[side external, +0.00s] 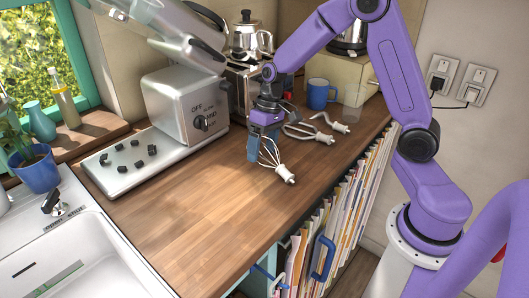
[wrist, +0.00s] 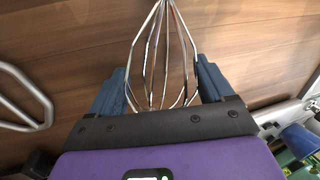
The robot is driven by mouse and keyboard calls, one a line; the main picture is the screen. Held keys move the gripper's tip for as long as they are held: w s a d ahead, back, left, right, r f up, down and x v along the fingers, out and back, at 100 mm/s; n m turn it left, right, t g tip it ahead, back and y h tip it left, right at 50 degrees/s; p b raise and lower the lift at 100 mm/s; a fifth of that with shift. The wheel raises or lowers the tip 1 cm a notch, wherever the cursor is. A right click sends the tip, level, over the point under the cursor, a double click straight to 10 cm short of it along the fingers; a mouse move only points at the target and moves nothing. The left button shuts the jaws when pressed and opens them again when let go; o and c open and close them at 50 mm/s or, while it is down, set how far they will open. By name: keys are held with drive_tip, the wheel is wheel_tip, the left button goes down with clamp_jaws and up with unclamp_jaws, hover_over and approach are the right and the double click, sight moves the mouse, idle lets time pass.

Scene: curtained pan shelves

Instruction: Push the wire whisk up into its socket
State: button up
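The wire whisk (side external: 270,157) is at the counter's right part, its pale collar end (side external: 285,174) pointing to the lower right. Its wire loops (wrist: 163,50) fill the wrist view's middle. My gripper (side external: 252,155) points down over the loop end. In the wrist view its blue fingers (wrist: 163,88) stand wide apart, one on each side of the wires. The fingers look open; I cannot tell if they touch the wires. The steel stand mixer (side external: 184,108) stands to the left with its head (side external: 178,35) tilted up. The socket is not clear to see.
Two other attachments, a flat beater (side external: 306,133) and a hook (side external: 333,124), lie behind the whisk. A blue mug (side external: 319,95), a clear glass (side external: 352,97) and a kettle (side external: 251,40) stand farther back. The wooden counter (side external: 190,210) is clear in front.

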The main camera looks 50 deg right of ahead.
drive_tip(key=c, duration=0.3)
drive_tip(key=shift+r, duration=0.15)
drive_tip(key=shift+r, duration=0.65)
drive_tip(key=shift+s+d+r, duration=0.1)
drive_tip(key=shift+s+r, duration=1.8)
drive_tip(key=shift+s, duration=0.45)
drive_tip(key=shift+s+d+r, duration=0.1)
drive_tip(key=shift+s+r, duration=1.85)
drive_tip(key=shift+s, duration=0.35)
drive_tip(key=shift+s+d+r, duration=0.1)
drive_tip(key=shift+s+r, duration=1.8)
drive_tip(key=shift+s, duration=0.45)
